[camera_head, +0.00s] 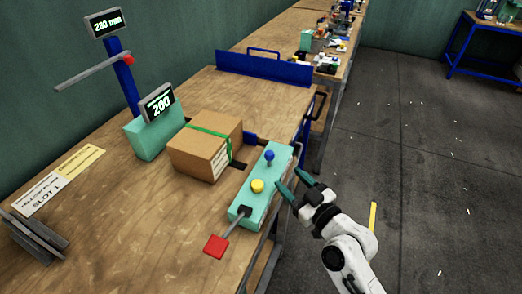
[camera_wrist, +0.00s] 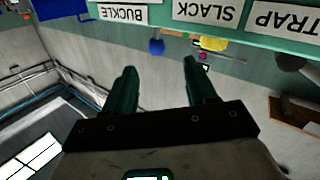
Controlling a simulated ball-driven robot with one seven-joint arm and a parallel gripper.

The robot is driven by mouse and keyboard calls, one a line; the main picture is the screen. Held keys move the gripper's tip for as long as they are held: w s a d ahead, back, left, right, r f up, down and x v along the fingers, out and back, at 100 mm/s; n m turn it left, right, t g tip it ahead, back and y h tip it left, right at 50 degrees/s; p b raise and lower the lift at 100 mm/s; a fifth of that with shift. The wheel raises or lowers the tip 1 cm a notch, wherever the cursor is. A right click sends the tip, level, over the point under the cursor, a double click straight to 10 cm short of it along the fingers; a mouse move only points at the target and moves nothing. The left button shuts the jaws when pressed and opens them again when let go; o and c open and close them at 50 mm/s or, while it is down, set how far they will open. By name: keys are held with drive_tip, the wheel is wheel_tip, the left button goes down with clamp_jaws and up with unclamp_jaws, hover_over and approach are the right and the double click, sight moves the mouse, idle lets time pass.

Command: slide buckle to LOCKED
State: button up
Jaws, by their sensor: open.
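A teal control box (camera_head: 247,208) sits along the table's right edge, with a blue knob (camera_head: 269,156), a yellow knob (camera_head: 257,185) and a lever with a red handle (camera_head: 216,246). In the wrist view, a BUCKLE label (camera_wrist: 123,14) appears upside down on the box's side, close to the blue knob (camera_wrist: 156,46). My gripper (camera_head: 292,182) is open and empty, just right of the box and apart from the knobs. In the wrist view its fingertips (camera_wrist: 159,68) point toward the blue knob. I see no LOCKED mark.
A strapped cardboard box (camera_head: 206,146) stands left of the control box on the wooden table. A display reading 200 (camera_head: 157,103) and a blue post (camera_head: 125,75) stand behind it. A blue barrier (camera_head: 264,67) crosses the table farther back. The floor at right is mostly clear.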

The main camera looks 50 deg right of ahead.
sight(269, 156)
drive_tip(key=p+x, duration=0.1)
drive_tip(key=x, duration=0.2)
drive_tip(key=p+x, duration=0.1)
drive_tip(key=x, duration=0.7)
drive_tip(key=shift+d+r+p, duration=0.15)
drive_tip(key=shift+d+p, duration=0.15)
drive_tip(key=shift+p, duration=0.1)
drive_tip(key=shift+c, duration=0.3)
clamp_jaws()
